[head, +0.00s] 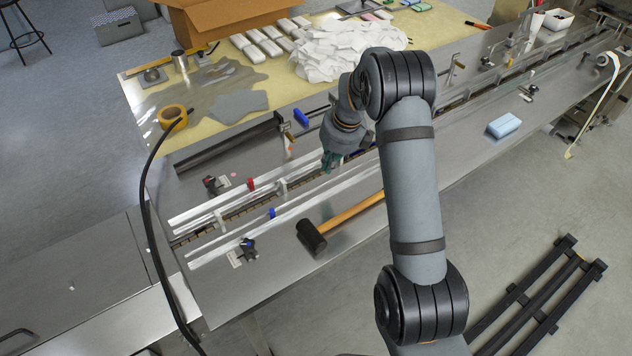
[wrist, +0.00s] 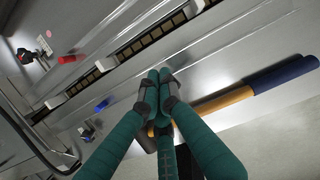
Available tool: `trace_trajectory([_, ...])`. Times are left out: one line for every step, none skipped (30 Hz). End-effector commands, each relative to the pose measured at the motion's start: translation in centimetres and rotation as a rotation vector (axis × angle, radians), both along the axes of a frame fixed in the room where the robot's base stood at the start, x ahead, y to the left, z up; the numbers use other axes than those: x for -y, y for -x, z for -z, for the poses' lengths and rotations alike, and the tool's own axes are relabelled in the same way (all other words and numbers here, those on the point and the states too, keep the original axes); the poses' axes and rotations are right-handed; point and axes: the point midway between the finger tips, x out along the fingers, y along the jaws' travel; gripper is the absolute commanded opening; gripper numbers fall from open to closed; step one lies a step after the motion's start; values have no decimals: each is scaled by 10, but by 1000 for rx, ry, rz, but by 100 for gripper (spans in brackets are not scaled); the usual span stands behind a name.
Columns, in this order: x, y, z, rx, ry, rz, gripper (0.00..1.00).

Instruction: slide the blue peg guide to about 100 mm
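The blue peg (head: 272,213) stands at the near guide rail (head: 225,247) of the flow wrapper, left of my gripper. It also shows in the wrist view (wrist: 101,106), left of my fingers. A black clamp beside a small white scale (head: 241,254) sits at that rail's left end; the scale reading is too small to tell. A red peg (head: 251,184) stands at the far rail (head: 212,207). My gripper (head: 328,163) is above the rails, right of both pegs. In the wrist view, its teal fingertips (wrist: 160,84) are drawn together, with nothing visible between them.
A mallet (head: 312,238) with a black head and wooden handle lies near the near rail, below my gripper. A chain track (head: 228,217) runs between the rails. A blue block (head: 503,126) lies far right. A table with white packets (head: 262,42) stands behind.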

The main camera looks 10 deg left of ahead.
Motion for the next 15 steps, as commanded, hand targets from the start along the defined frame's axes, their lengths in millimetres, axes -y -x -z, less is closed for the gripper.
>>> trace_trajectory([-34, 8, 11, 22, -3, -54, 0])
trace_trajectory([-51, 11, 10, 35, -5, -82, 0])
trace_trajectory([-72, 16, 8, 56, -5, -123, 0])
trace_trajectory([-83, 19, 5, 82, 6, -197, 0])
trace_trajectory([-84, 18, 0, 101, 20, -260, 0])
trace_trajectory([-86, 18, -3, 123, 37, -339, 0])
trace_trajectory([-88, 18, -5, 139, 50, -400, 0])
trace_trajectory([-89, 18, -7, 156, 63, -460, 0])
trace_trajectory([-91, 17, -9, 177, 81, -539, 0])
trace_trajectory([-92, 17, -11, 193, 94, -601, 0])
trace_trajectory([-91, 16, -13, 210, 110, -663, 0])
trace_trajectory([-91, 15, -15, 232, 130, -749, 0])
trace_trajectory([-90, 14, -17, 250, 148, -818, 0])
trace_trajectory([-89, 13, -18, 267, 167, -892, 0])
trace_trajectory([-89, 12, -19, 291, 193, -994, 0])
